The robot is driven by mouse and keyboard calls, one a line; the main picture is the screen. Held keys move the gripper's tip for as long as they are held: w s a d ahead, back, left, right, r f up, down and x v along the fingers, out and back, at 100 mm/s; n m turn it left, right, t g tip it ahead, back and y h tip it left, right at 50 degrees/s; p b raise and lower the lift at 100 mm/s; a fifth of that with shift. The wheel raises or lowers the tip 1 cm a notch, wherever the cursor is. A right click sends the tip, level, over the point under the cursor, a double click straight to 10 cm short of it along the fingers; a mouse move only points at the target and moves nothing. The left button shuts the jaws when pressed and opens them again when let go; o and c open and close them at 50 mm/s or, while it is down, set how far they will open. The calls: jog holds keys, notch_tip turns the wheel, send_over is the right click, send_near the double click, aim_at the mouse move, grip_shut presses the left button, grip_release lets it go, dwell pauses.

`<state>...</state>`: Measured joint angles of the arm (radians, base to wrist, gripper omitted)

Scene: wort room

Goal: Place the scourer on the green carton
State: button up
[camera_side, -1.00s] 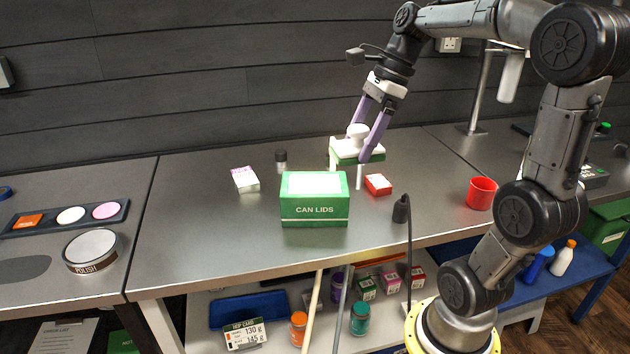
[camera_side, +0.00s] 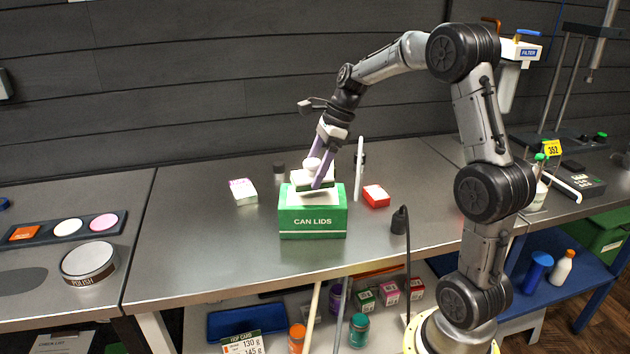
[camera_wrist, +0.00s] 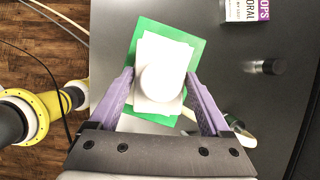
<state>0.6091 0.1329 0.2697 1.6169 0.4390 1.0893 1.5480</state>
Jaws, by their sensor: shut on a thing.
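The scourer (camera_side: 326,183) is a pad with a white top, a dark green underside and a round white knob (camera_wrist: 161,83). My gripper (camera_side: 312,174) is shut on the scourer, its purple fingers on either side of the knob. The green carton (camera_side: 313,222), marked CAN LIDS, stands upright on the bench directly below the scourer. Its green top edge (camera_wrist: 193,48) shows around the white pad in the wrist view. The scourer is at the level of the carton's top or just above it; I cannot tell if they touch.
A red box (camera_side: 376,196) lies right of the carton, and a white and purple box (camera_side: 243,191) lies to its left. A small dark-capped jar (camera_side: 279,169) stands behind. A tin marked POLISH (camera_side: 89,263) is at the left. Bench space in front of the carton is clear.

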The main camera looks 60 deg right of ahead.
jog(key=shift+f, duration=1.4)
jog(key=shift+f, duration=0.1)
jog(key=o, duration=1.2)
